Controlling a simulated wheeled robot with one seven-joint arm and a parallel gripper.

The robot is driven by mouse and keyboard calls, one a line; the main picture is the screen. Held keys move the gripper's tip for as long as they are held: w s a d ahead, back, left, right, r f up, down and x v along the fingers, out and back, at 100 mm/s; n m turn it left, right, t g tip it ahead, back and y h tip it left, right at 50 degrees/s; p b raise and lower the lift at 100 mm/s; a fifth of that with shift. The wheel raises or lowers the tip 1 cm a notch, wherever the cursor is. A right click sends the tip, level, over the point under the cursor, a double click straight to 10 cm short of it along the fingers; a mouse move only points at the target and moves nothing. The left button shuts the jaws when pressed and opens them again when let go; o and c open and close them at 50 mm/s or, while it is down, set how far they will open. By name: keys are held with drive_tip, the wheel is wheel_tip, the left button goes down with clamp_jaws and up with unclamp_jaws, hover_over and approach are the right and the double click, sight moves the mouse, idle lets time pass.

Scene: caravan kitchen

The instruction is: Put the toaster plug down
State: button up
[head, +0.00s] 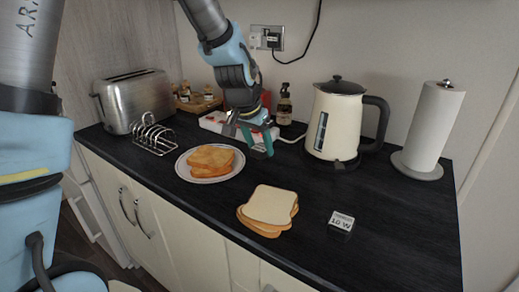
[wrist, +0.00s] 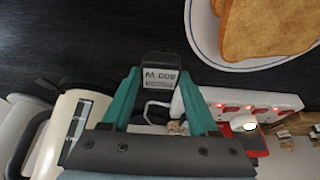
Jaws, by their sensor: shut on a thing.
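I take this to be the toaster plug. The plug sits between the teal fingertips, above the dark worktop (head: 390,230). In the head view my gripper (head: 258,148) is over the worktop between the toast plate and the kettle; the plug is hard to make out there. The steel toaster (head: 135,100) stands at the back left. A white power strip (wrist: 240,103) with red-lit switches lies close behind my gripper.
The plate of toast (head: 210,165) is left of my gripper, the kettle (head: 335,120) right. Sliced bread (head: 270,205) and a small labelled "10 W" block (head: 341,220) lie in front. A toast rack (head: 153,135) and paper roll (head: 432,130) stand at the sides. Front-right worktop is clear.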

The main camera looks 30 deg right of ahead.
drive_tip(key=shift+f, duration=1.1)
drive_tip(key=shift+f, duration=0.1)
drive_tip(key=o, duration=1.4)
drive_tip(key=shift+c, duration=0.2)
drive_tip(key=shift+r, duration=0.25)
drive_tip(key=b+v, duration=0.2)
drive_tip(key=v, duration=1)
drive_tip(key=w+a+f+n+y, duration=0.1)
drive_tip(key=w+a+f+n, duration=0.15)
drive_tip(key=a, duration=0.65)
drive_tip(key=w+a+f+n+y, duration=0.1)
drive_tip(key=w+a+f+n, duration=0.2)
drive_tip(key=a, duration=0.7)
drive_tip(key=s+a+f+n+y, duration=0.1)
drive_tip(key=s+a+f+n, duration=0.1)
drive_tip(key=a, duration=0.5)
drive_tip(key=s+a+f+n, duration=0.2)
drive_tip(key=s+a+n, duration=0.1)
drive_tip(key=a, duration=0.4)
drive_tip(key=shift+a+f+n+g+y, duration=0.2)
drive_tip(key=shift+f+n+g+y, duration=0.15)
drive_tip(key=shift+n, duration=0.2)
